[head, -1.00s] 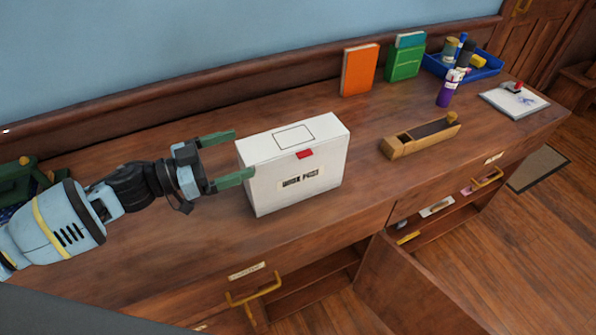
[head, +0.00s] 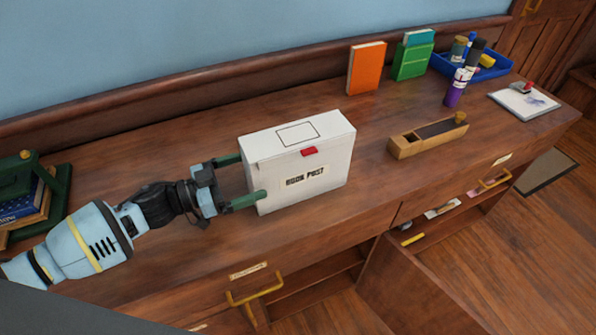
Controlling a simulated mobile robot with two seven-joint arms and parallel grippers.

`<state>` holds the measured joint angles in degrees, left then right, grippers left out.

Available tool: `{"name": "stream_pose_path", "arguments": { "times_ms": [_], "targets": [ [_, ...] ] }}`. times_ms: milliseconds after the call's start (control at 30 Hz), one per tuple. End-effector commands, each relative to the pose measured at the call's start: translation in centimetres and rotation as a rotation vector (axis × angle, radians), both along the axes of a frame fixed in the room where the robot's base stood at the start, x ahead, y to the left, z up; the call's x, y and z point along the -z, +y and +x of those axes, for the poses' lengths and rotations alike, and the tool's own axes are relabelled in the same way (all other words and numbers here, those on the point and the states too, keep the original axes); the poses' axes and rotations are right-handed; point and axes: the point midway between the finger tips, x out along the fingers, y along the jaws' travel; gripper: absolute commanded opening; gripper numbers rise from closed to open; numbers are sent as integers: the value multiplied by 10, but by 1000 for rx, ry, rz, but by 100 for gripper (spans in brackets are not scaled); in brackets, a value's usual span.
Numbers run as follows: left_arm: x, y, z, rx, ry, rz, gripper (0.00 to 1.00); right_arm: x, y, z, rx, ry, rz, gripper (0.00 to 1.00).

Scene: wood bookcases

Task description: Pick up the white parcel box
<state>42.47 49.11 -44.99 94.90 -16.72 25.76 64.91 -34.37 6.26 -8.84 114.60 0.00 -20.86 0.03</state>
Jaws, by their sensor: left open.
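The white parcel box (head: 305,182) stands upright on the wooden cabinet top, with dark lettering on its front label and a red tab at its top edge. My left gripper (head: 244,180) is open at the box's left side. Its near green finger overlaps the lower left corner of the front face, and its far finger reaches to the left edge, partly behind the box. I cannot tell whether the fingers touch the box. My right gripper is not in view.
A wooden tray (head: 404,146) lies right of the box. An orange book (head: 366,68), a green book (head: 412,60), a purple bottle (head: 455,88) and a blue tray (head: 492,71) stand farther back. Books in a green holder (head: 58,198) are at far left. Open drawers (head: 318,291) show below.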

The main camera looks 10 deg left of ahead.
Motion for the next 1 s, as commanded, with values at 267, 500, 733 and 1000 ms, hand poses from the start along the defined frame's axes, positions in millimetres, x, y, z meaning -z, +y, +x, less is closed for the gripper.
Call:
{"name": "stream_pose_path", "arguments": {
  "times_ms": [267,500,733,1000],
  "targets": [
    [-2,-25,17,1,-4,-2,98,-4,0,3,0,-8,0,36],
    [-1,-49,33,0,-1,1,98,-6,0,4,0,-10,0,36],
    [0,-52,35,0,0,1,98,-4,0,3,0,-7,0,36],
    [0,-52,35,0,1,1,73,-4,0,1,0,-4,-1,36]
  ]
}}
